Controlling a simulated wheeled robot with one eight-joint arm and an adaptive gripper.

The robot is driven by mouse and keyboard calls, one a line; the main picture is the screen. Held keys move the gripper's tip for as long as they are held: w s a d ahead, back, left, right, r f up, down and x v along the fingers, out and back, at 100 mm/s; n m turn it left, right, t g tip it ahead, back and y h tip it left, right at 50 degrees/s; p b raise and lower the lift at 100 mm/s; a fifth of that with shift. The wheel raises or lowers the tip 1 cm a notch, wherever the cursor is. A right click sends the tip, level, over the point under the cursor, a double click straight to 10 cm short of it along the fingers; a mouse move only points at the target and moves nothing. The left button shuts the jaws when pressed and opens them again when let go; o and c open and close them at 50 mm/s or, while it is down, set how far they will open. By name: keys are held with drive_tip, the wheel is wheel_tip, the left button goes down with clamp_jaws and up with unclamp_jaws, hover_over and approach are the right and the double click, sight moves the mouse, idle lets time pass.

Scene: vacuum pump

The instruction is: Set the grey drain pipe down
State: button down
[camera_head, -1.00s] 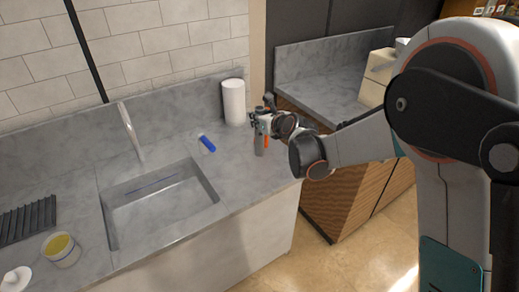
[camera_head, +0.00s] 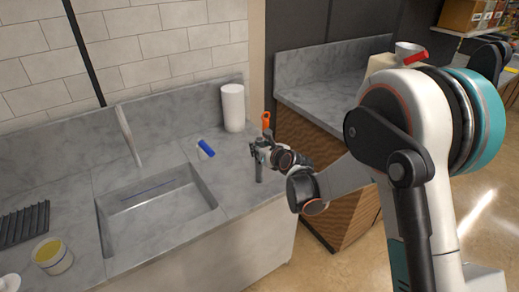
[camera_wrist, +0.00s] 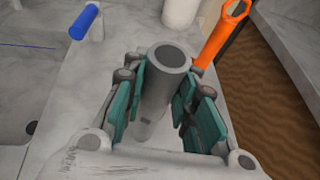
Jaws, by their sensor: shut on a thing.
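The grey drain pipe (camera_wrist: 160,88) stands upright between the teal finger pads of my gripper (camera_wrist: 168,100) in the wrist view. In the head view my gripper (camera_head: 259,152) is over the right end of the grey counter, with the lower part of the pipe (camera_head: 260,174) below it. The pipe's round hollow top end faces the wrist camera. I cannot tell whether its bottom end touches the counter.
An orange-handled tool (camera_head: 266,121) is close behind my gripper. A blue-and-white item (camera_head: 206,148) and a white roll (camera_head: 232,107) are on the counter. The counter's right edge is close.

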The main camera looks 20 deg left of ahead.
drive_tip(key=shift+f, duration=0.15)
drive_tip(key=c, duration=1.3)
unclamp_jaws()
drive_tip(key=p+v, duration=0.2)
drive_tip(key=v, duration=1)
drive_tip(key=shift+r+p, duration=0.25)
drive_tip(key=shift+p, duration=0.05)
